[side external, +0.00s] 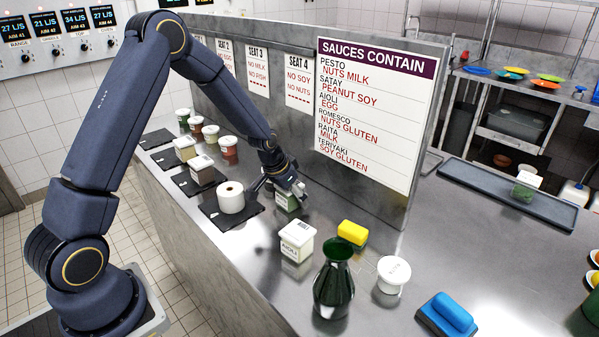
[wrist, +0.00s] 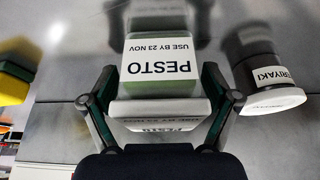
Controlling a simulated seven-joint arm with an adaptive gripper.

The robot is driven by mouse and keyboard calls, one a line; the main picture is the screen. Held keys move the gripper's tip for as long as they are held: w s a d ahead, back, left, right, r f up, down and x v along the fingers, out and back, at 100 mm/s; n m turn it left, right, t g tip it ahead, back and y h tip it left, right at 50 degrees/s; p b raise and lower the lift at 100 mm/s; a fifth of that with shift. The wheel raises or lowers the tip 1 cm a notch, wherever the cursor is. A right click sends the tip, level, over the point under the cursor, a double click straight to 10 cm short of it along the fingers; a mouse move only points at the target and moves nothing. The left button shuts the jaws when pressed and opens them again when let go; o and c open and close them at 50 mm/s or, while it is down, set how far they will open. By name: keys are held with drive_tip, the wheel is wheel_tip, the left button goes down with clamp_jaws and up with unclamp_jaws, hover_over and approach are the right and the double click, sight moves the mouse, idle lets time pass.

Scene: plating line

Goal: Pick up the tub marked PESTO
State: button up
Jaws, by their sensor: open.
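The tub marked PESTO (wrist: 133,86) is squarish, with a white label, some green and a white rim. In the wrist view it sits between the two fingers of my gripper (wrist: 160,105), its lettering upside down. The fingers are open on either side; I cannot tell whether they touch it. In the side external view my gripper (side external: 291,187) is low over the same tub, which shows as a green and white tub (side external: 287,203) on the steel counter, partly hidden by the fingers.
A dark TERIYAKI tub (wrist: 262,75) stands beside it in the wrist view. The sauce board (side external: 376,110) rises behind.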

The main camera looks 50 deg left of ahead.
drive_tip(key=c, duration=1.2)
